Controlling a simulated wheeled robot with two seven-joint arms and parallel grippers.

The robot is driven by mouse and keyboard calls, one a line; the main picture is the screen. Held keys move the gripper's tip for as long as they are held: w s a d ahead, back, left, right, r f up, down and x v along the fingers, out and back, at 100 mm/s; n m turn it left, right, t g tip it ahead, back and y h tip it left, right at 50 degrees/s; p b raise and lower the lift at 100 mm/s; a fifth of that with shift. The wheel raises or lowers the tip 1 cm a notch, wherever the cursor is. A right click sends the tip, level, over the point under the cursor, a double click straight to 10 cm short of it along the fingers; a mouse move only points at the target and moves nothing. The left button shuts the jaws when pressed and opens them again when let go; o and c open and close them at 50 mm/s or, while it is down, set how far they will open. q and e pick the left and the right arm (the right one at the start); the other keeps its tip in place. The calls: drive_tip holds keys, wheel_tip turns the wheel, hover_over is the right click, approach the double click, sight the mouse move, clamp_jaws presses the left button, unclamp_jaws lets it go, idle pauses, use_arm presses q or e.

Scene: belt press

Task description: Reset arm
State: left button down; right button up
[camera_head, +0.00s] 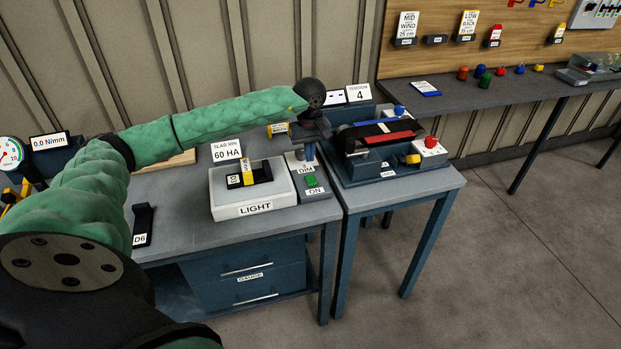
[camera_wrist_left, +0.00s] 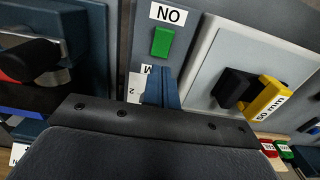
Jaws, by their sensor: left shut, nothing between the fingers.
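My left arm reaches in from the left over the bench, with its green sleeve. My left gripper (camera_head: 309,152) points down above the control strip with the green ON button (camera_head: 311,180). In the left wrist view the shut fingers (camera_wrist_left: 163,88) are together with nothing between them, close to a white label below the green button (camera_wrist_left: 162,41). I cannot tell whether the fingertips touch the strip. My right gripper is not in view.
The white LIGHT box (camera_head: 256,209) holds a black and yellow piece (camera_head: 249,175). The belt press (camera_head: 375,137) stands on the right table. A black D6 piece (camera_head: 143,225) and a dial gauge (camera_head: 10,153) are at left. Floor (camera_head: 480,260) at right is clear.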

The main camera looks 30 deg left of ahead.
use_arm(q)
drive_tip(key=shift+r, duration=0.4)
